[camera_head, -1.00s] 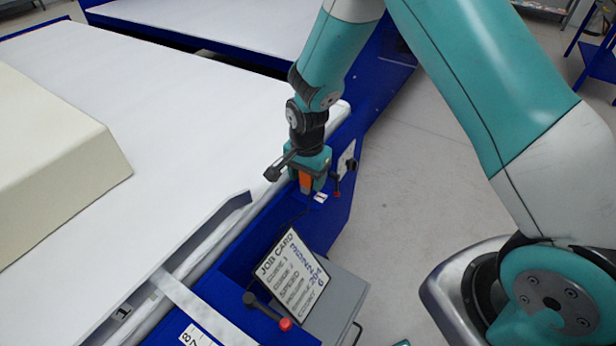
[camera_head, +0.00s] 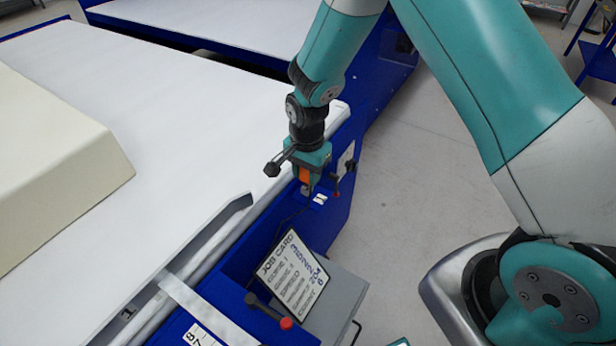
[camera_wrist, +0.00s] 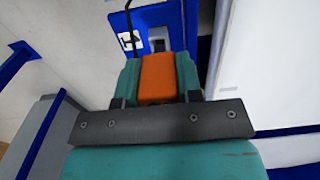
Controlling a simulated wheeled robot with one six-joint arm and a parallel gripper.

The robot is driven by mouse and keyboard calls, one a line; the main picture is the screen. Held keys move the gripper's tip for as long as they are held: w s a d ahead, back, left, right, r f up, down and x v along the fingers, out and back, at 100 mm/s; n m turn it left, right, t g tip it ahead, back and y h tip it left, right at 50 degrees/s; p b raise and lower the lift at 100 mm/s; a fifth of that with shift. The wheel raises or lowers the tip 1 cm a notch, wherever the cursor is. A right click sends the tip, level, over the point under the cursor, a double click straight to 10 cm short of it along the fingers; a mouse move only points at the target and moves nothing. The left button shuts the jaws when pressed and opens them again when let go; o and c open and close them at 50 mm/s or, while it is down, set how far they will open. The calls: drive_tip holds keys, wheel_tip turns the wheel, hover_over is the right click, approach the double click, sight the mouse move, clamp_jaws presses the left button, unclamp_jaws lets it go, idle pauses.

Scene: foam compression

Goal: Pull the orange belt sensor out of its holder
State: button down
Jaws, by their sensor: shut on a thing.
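The orange belt sensor (camera_head: 304,174) is between the fingers of my gripper (camera_head: 305,178), which is shut on it. It also shows in the wrist view (camera_wrist: 158,76), with a teal finger on either side. Below the sensor in the head view is the holder (camera_head: 306,191), a small grey piece on the blue frame beside the belt. In the wrist view the holder (camera_wrist: 157,46) lies past the sensor's far end. The sensor appears raised above the holder; whether its lower tip is fully clear, I cannot tell. A dark cable runs near the holder.
A white conveyor belt (camera_head: 200,110) with a cream foam block (camera_head: 60,160) fills the left. A job card (camera_head: 293,277) leans on a grey box. A lever with a red knob (camera_head: 286,323) stands in front. Open floor (camera_head: 410,190) lies to the right.

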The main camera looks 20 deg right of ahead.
drive_tip(key=shift+r+p, duration=1.35)
drive_tip(key=shift+r, duration=0.6)
